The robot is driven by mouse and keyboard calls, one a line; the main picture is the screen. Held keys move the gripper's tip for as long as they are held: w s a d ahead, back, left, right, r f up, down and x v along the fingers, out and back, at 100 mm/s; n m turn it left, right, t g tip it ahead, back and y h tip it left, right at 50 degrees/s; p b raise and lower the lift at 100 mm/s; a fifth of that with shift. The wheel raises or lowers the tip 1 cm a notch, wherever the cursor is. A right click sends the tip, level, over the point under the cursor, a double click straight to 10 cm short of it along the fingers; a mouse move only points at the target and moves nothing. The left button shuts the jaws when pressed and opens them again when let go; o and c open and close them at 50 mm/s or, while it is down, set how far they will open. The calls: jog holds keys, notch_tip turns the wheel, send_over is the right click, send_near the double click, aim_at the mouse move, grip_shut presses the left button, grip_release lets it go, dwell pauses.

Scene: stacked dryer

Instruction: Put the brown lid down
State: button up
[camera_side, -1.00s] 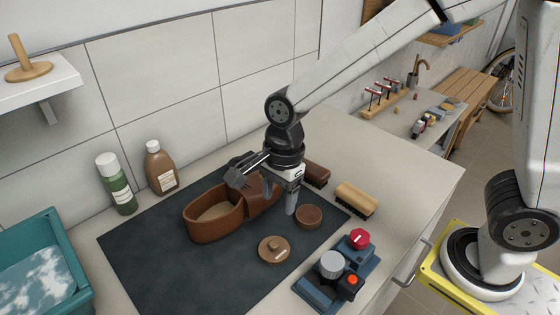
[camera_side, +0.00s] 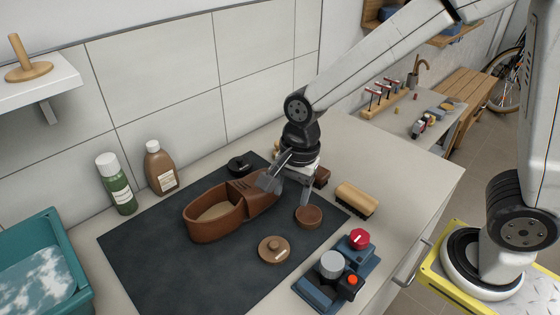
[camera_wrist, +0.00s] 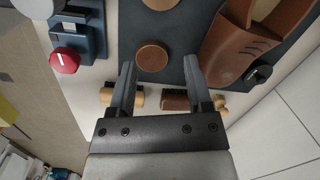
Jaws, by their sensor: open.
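A light-brown round lid with a small knob (camera_side: 273,249) lies on the dark mat (camera_side: 150,270); it is partly cut off at the top of the wrist view (camera_wrist: 160,3). A darker brown, flat-topped round piece (camera_side: 309,217) sits near the mat's right edge and shows in the wrist view (camera_wrist: 152,56). I cannot tell whether it is a tin or has a separate lid. My gripper (camera_side: 288,191) is open and empty, above and behind the darker round piece. In the wrist view the fingertips (camera_wrist: 159,66) spread on either side of its near edge, with no grip on it.
A brown shoe (camera_side: 215,216) is just left of my gripper, with a black knobbed lid (camera_side: 240,163) behind it. Brushes (camera_side: 356,199) stand right of the mat. A blue fixture with red knobs (camera_side: 338,272) is at the front. Front-left mat is clear.

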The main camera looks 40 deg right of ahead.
jog(key=s+d+f+n+t, duration=0.1)
jog(key=s+d+n, duration=0.1)
jog(key=d+n, duration=0.4)
jog(key=s+d+f+n+t+h, duration=0.1)
jog(key=s+d+n, duration=0.1)
jog(key=d+n, duration=0.4)
jog(key=shift+s+f+n, duration=0.3)
jog(key=shift+s+n, duration=0.05)
jog(key=shift+n, duration=0.75)
